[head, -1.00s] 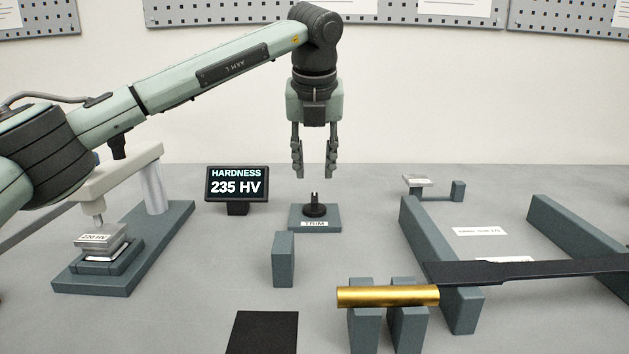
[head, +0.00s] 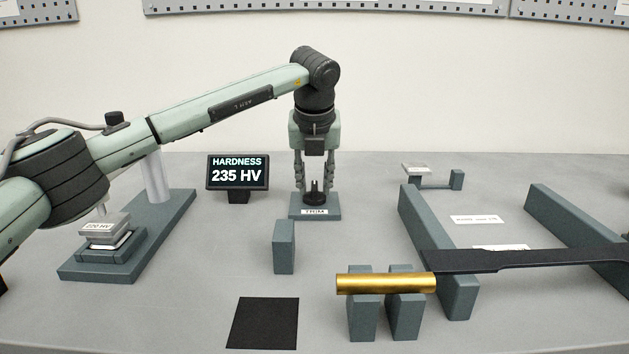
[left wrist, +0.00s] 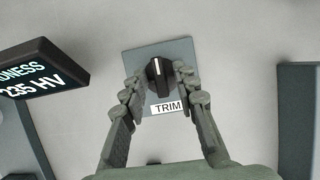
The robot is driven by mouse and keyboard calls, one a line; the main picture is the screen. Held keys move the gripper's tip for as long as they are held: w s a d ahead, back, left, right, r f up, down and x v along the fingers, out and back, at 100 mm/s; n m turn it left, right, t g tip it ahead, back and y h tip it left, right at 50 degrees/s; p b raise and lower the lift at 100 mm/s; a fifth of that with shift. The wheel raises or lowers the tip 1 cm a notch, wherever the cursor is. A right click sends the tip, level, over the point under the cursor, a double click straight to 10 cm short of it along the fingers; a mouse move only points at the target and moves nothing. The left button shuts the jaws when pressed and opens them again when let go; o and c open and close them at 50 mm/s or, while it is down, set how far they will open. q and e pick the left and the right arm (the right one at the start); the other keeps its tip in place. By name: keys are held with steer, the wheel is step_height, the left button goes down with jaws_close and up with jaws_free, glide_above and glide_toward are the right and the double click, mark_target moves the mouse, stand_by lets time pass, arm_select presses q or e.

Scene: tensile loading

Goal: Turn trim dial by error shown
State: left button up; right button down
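The black trim dial (head: 315,196) stands on a grey plate (head: 298,210) labelled TRIM. In the left wrist view the dial (left wrist: 159,78) has a white pointer line toward the plate's far edge. My left gripper (head: 315,186) points straight down over the dial, its open fingers on either side of it. In the left wrist view the fingers (left wrist: 162,92) flank the dial with gaps visible. The display (head: 237,174) left of the dial reads HARDNESS 235 HV. A block marked 220 HV (head: 103,229) sits on the hardness tester (head: 155,235). My right gripper is not in view.
A small grey upright block (head: 284,246) stands in front of the dial. A brass rod (head: 385,284) rests on two grey supports at front right, near a long black bar (head: 500,261). A black square (head: 262,323) lies at the front.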

arm_select(q)
jaws_close()
steer(key=shift+f+n+b, duration=0.1)
steer(key=shift+n+b, duration=0.2)
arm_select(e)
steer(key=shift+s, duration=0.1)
arm_select(q)
steer(key=shift+d+n+y+b, duration=0.1)
steer(key=shift+n+y+b, duration=0.3)
steer(key=shift+n, duration=0.2)
steer(key=shift+n+y+b, duration=0.3)
steer(key=shift+n+b, duration=0.05)
steer(key=shift+n, duration=0.45)
steer(key=shift+d+n+y, duration=0.1)
steer(key=shift+n+y, duration=0.2)
steer(key=shift+n, duration=0.5)
steer(key=shift+n+g+y, duration=0.3)
steer(key=shift+n+g, duration=0.1)
steer(key=shift+n, duration=0.6)
steer(key=shift+w+n+y, duration=0.1)
steer(key=shift+n+y, duration=0.2)
steer(key=shift+n, duration=0.5)
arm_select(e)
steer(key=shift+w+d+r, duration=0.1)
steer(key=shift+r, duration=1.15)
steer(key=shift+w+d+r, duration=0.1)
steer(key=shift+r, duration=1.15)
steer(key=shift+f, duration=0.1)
